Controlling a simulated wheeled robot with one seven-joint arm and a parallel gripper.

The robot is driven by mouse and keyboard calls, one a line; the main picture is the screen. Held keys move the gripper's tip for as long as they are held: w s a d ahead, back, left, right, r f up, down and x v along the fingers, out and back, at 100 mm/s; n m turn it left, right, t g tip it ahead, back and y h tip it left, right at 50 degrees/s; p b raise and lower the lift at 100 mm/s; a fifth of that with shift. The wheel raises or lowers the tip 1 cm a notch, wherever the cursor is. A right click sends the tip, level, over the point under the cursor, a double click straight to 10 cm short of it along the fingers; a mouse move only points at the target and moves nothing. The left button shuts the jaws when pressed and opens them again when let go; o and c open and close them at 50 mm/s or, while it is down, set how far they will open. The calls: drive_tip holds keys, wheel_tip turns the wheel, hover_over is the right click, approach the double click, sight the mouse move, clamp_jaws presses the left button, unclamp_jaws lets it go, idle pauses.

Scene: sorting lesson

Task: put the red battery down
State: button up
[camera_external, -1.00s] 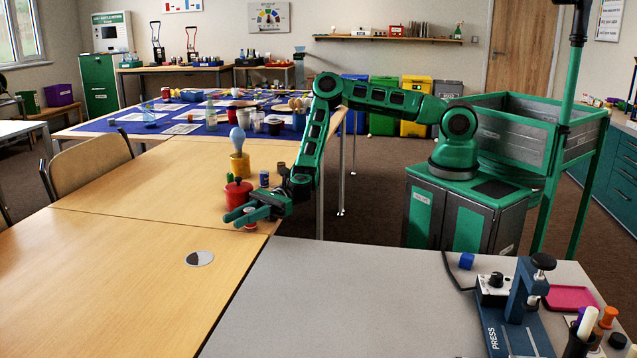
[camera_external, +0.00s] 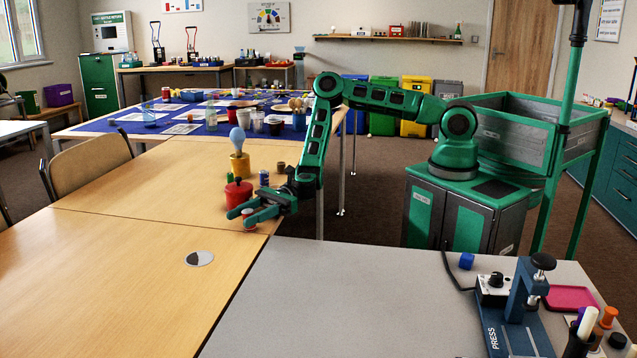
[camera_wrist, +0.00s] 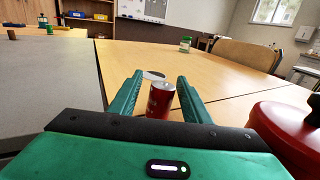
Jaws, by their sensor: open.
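The red battery (camera_wrist: 161,101) stands upright on the wooden table (camera_wrist: 225,62) in the wrist view, between the two fingers of my gripper (camera_wrist: 158,88). A gap shows on each side of it, so the fingers look apart from it. In the external view the battery (camera_external: 249,221) is partly hidden by the green fingers of my gripper (camera_external: 240,214), low over the table near its right edge. My gripper is open. The battery's lower end is hidden in the wrist view.
A red lidded pot (camera_external: 238,193) stands close behind the fingers; it also fills the right of the wrist view (camera_wrist: 290,135). A yellow pot with a blue bulb (camera_external: 240,163) and a blue can (camera_external: 264,179) are behind. The table's front around the grey-white disc (camera_external: 199,258) is clear.

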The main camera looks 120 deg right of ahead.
sight(247, 211)
drive_tip(key=r, duration=0.7)
drive_tip(key=shift+s+d, duration=0.1)
drive_tip(key=shift+s, duration=0.3)
drive_tip(key=s+a+f+n+g, duration=0.1)
drive_tip(key=s+a+n+g, duration=0.35)
drive_tip(key=s+n, duration=0.3)
drive_tip(key=s+a+f+n+g, duration=0.2)
drive_tip(key=s+a+n+g, duration=0.3)
drive_tip(key=n, duration=0.3)
drive_tip(key=s+d+r+n+g+h, duration=0.1)
drive_tip(key=s+r, duration=0.4)
drive_tip(key=s, duration=1)
drive_tip(key=s+d+r+n+g+h, duration=0.2)
drive_tip(key=s+d+r+n+g, duration=0.2)
drive_tip(key=s, duration=1.1)
drive_tip(key=s+d+r+n+g+h, duration=0.2)
drive_tip(key=s+d+r+n, duration=0.3)
drive_tip(key=s, duration=1)
drive_tip(key=shift+d+r+g, duration=0.35)
drive_tip(key=shift+d+r, duration=0.1)
drive_tip(key=shift+r, duration=0.35)
drive_tip(key=shift+w+n, duration=0.1)
drive_tip(key=shift+n, duration=0.15)
